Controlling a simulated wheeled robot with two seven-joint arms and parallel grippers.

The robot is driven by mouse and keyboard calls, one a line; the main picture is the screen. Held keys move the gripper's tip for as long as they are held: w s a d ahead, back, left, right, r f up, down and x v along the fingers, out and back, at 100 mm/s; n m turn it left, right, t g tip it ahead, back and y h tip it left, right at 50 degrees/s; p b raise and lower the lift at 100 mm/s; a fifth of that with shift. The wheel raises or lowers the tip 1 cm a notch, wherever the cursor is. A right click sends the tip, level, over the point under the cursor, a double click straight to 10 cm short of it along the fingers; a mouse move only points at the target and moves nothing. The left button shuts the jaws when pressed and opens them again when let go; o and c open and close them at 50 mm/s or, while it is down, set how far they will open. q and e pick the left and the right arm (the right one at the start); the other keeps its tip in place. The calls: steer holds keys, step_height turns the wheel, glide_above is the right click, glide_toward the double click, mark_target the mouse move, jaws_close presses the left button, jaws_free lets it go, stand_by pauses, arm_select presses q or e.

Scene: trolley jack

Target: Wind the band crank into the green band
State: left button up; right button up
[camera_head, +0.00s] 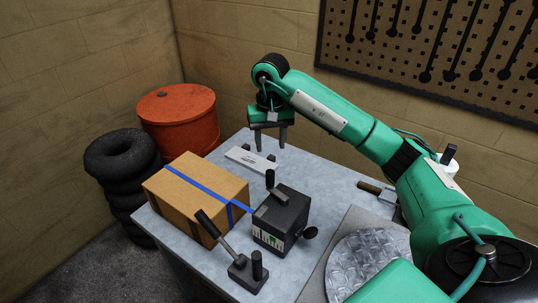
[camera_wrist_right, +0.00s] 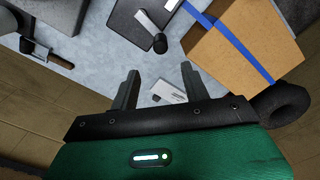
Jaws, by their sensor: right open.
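The dark tensioner box (camera_head: 282,220) stands on the grey table against the right side of a cardboard box (camera_head: 185,185) wrapped with a blue band (camera_head: 200,184). Its front carries a white gauge (camera_head: 267,239) with a green patch; the pointer is too small to read. The band crank (camera_head: 278,195), a grey arm with an upright black knob, sits on top. The crank also shows in the right wrist view (camera_wrist_right: 146,20). My right gripper (camera_head: 270,147) is open and empty, above the table's far side, behind and above the crank, apart from it. My left gripper is out of view.
A black lever on a base (camera_head: 247,272) stands at the front. A white labelled plate (camera_head: 250,160) lies below my right gripper. A round metal plate (camera_head: 369,265) and a wooden-handled tool (camera_head: 374,190) are at right. Tyres (camera_head: 121,160) and a red drum (camera_head: 178,118) stand left.

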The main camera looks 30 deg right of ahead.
mark_target(270, 171)
steer(key=shift+a+f+p, duration=0.1)
steer(key=shift+f+p, duration=0.2)
steer(key=shift+f, duration=0.3)
step_height(270, 171, down, 7)
steer(key=shift+p, duration=1.25)
step_height(270, 171, down, 4)
steer(key=shift+r+p, duration=0.2)
steer(key=shift+p, duration=0.4)
steer(key=shift+f, duration=0.7)
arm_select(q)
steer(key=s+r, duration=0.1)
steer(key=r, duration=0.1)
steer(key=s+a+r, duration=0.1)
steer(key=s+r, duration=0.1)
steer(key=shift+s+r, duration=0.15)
arm_select(e)
steer(key=shift+c, duration=0.5)
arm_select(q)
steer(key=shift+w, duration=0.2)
arm_select(e)
jaws_close()
